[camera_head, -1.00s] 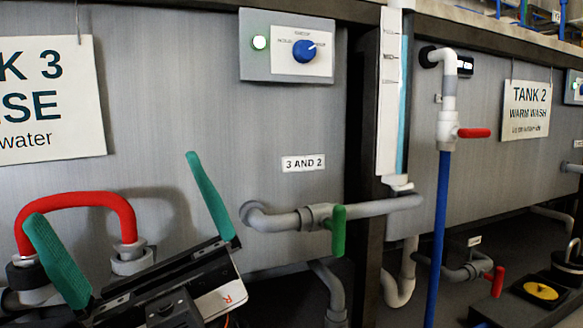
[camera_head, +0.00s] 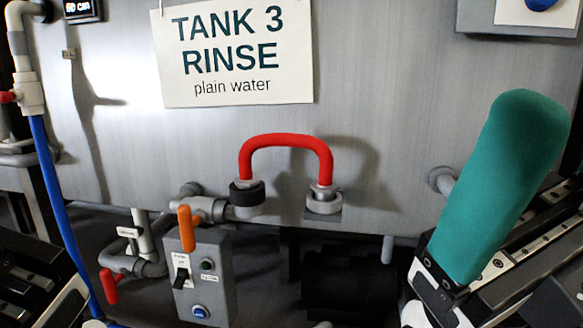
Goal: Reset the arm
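My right gripper (camera_head: 515,180) is large and close at the right edge. One teal finger shows in full, standing up from one end of its black rail, and only a sliver of teal shows at the picture's edge. It looks wide open, with nothing seen between the fingers. At the lower left corner, part of a black and white body of mine shows, probably my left gripper (camera_head: 40,290); its fingers are outside the view. The red hose loop (camera_head: 286,141) arches between two pipe fittings on the front of tank 3, apart from both grippers.
The tank 3 sign (camera_head: 235,55) hangs on the grey tank wall. Below stands a grey switch box (camera_head: 205,275), with an orange valve handle (camera_head: 187,228) above it. A red handle (camera_head: 109,286) and a blue pipe (camera_head: 62,215) are at left. A dark pump-like body (camera_head: 345,280) sits underneath.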

